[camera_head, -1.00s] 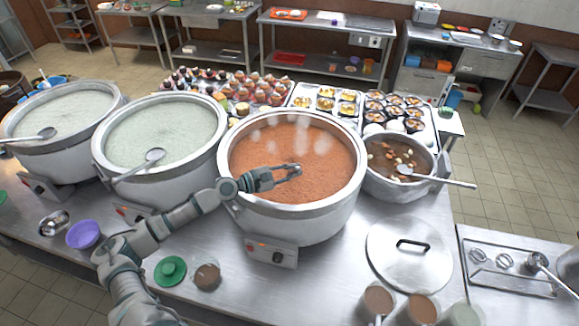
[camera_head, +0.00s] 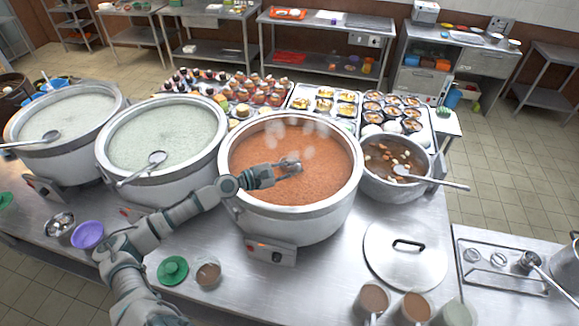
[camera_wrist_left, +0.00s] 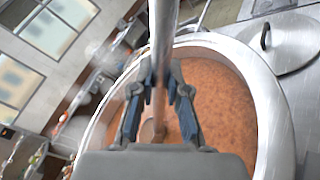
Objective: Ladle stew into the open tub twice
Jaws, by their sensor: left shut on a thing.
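The large pot of orange-brown stew (camera_head: 282,191) stands in the middle of the counter and also shows in the left wrist view (camera_wrist_left: 226,112). My left gripper (camera_head: 291,166) is over the stew. In the left wrist view my gripper (camera_wrist_left: 162,95) is shut on a metal ladle handle (camera_wrist_left: 163,35), whose lower end reaches down toward the stew. The ladle's bowl is mostly hidden behind the gripper. A small open tub (camera_head: 208,273) with brown contents stands on the front counter, beside a green lid (camera_head: 173,269). My right gripper is out of view.
Two pots of pale congee (camera_head: 163,137) (camera_head: 66,106) stand left, each with a ladle. A smaller soup pot (camera_head: 396,184) with a ladle stands right. A steel lid (camera_head: 405,255), several filled cups (camera_head: 373,299) and a purple bowl (camera_head: 88,235) occupy the counter.

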